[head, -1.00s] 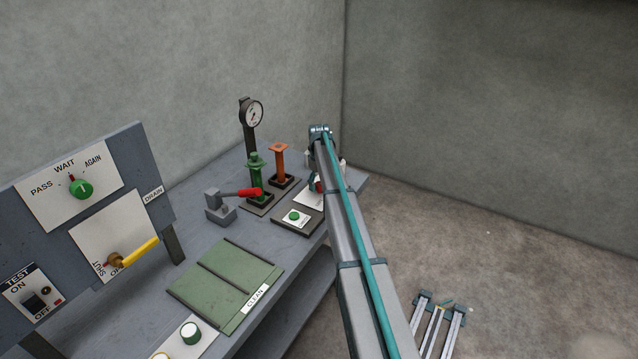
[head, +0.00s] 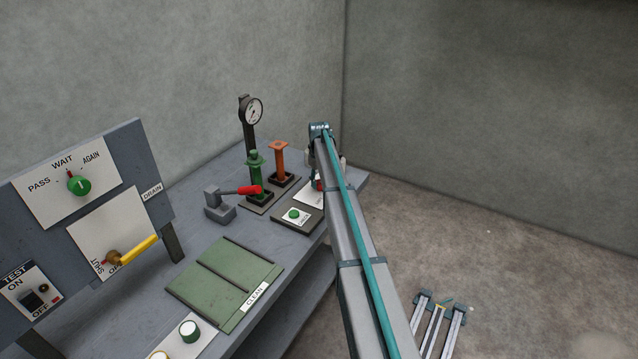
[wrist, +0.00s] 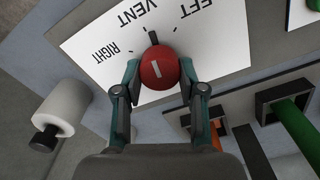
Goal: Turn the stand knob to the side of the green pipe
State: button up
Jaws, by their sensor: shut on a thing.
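The stand knob is a round red knob (wrist: 159,68) on a white plate (wrist: 85,50) lettered RIGHT, VENT and LEFT. Its white line and the dark pointer beyond it are nearest VENT in the wrist view. My gripper (wrist: 158,82) is shut on the knob, one finger on each side. In the head view my arm hides most of the knob and gripper. The green pipe (head: 256,178) stands upright in a dark socket, left of an orange pipe (head: 280,163). Part of the green pipe (wrist: 301,128) also shows at the wrist view's right edge.
A lever with a red grip (head: 248,190) is close to the green pipe. A green button (head: 294,214) sits in front of the pipes. A gauge (head: 252,111) stands behind them. A white roller (wrist: 62,106) lies left of my gripper in the wrist view.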

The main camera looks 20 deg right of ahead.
jog(key=m+b, duration=0.1)
jog(key=m, duration=0.3)
jog(key=shift+d+f+m+b, duration=0.1)
jog(key=shift+m+b, duration=0.2)
jog(key=shift+b, duration=0.05)
jog(key=shift+m+b, duration=0.6)
jog(key=shift+m, duration=1.6)
jog(key=o, duration=1.1)
jog(key=shift+o, duration=0.2)
notch_tip(320, 180, up, 12)
